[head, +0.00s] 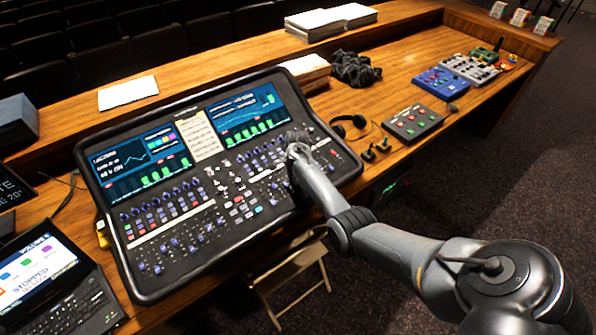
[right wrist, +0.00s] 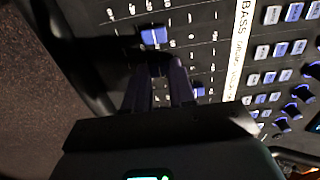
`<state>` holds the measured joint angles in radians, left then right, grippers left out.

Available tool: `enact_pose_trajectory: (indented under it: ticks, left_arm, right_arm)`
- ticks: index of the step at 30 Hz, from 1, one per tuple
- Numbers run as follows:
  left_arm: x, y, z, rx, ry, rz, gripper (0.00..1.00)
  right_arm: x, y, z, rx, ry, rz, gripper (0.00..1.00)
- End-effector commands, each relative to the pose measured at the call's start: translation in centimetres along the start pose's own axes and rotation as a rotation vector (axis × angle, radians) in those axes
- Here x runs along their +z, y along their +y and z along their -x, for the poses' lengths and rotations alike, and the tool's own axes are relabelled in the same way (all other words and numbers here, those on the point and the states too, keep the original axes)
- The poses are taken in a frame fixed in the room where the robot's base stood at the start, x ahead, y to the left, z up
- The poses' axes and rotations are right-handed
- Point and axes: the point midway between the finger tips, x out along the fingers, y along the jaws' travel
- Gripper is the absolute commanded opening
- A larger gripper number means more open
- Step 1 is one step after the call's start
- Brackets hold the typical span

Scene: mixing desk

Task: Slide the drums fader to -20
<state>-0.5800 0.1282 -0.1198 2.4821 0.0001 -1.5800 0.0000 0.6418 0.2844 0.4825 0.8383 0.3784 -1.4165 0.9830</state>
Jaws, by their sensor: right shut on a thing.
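The mixing desk (head: 135,275) has a black frame, with faders and knobs below two screens. My right gripper (head: 297,145) is at the right part of its panel, over the fader area. A white label strip (right wrist: 238,45) reads BASS; I cannot read a drums label. My left gripper is not in view.
A laptop (head: 60,290) stands at the lower left. A headset (head: 350,125) and a grey button box (head: 412,122) lie right of the desk. Paper stacks (head: 315,25) and small pedals (head: 470,68) are further back.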

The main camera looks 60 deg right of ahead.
Motion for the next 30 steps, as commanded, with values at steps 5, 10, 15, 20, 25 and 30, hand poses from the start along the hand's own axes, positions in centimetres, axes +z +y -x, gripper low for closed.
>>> enact_pose_trajectory:
  ticks: [5, 10, 15, 20, 25, 30]
  left_arm:
    - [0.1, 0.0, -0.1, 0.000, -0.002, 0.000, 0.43]
    - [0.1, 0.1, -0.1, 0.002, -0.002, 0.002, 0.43]
    - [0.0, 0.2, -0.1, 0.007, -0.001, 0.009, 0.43]
    - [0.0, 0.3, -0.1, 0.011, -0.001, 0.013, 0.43]
    - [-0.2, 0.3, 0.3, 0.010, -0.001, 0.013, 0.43]
    - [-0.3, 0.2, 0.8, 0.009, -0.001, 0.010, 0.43]
  right_arm:
    - [-0.2, -0.1, 0.0, -0.002, 0.002, -0.003, 0.27]
    - [-0.1, -0.1, 0.0, -0.002, 0.001, -0.002, 0.51]
    - [-0.1, 0.0, 0.0, -0.002, 0.001, -0.002, 0.51]
    - [-0.1, -0.1, 0.2, -0.002, 0.001, -0.002, 0.51]
    - [-0.2, -0.1, 1.8, -0.003, 0.002, -0.002, 0.51]
    - [-0.2, -0.1, 4.7, -0.005, 0.004, -0.001, 0.51]
